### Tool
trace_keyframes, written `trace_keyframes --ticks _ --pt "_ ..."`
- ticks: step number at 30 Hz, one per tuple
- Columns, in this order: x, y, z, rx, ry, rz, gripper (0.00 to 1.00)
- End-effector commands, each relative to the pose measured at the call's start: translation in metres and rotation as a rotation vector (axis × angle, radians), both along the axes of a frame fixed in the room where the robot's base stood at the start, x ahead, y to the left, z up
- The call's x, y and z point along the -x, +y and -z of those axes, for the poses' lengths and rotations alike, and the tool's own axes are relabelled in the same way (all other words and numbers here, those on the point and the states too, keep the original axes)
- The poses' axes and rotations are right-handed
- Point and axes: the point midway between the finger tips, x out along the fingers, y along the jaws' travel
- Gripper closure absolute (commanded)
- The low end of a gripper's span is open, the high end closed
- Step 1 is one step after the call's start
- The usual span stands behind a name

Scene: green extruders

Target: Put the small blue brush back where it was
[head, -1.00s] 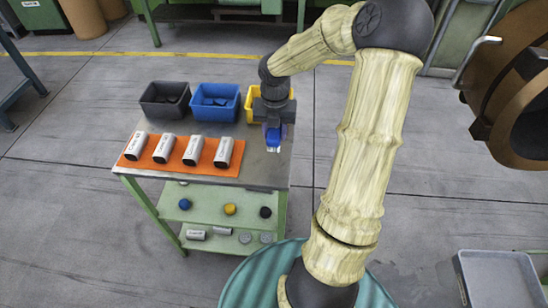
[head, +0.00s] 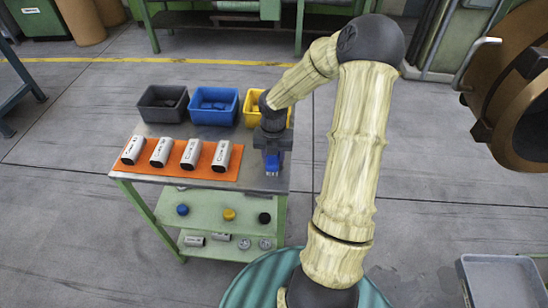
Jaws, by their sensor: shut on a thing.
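The small blue brush (head: 272,164) is in my gripper (head: 271,155), at the right end of the green bench. My gripper points down and is shut on the brush. The brush is low over the bare grey bench top (head: 258,184), close to the front right corner. I cannot tell whether it touches the top. Most of the brush shows below the fingers, but its details are too small to make out.
An orange mat (head: 134,174) with several white cylinders lies left of my gripper. Behind stand a black bin (head: 146,115), a blue bin (head: 199,121) and a yellow bin (head: 249,122), the last partly behind my arm. A lower shelf (head: 210,230) holds small parts.

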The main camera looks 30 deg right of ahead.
Motion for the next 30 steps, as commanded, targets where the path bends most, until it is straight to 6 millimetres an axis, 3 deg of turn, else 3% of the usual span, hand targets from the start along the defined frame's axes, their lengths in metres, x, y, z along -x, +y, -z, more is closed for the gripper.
trace_keyframes --ticks 11,12,15,25,30 --pt "0.0 -0.002 0.004 0.001 0.0 0.004 0.85" --pt "0.001 -0.002 0.004 0.001 0.0 0.004 0.62" --pt "0.0 -0.002 0.004 0.001 0.0 0.004 0.42" --pt "0.0 -0.002 0.002 0.001 -0.002 0.004 0.42" --pt "0.0 -0.003 -0.013 0.003 -0.003 0.004 0.42"
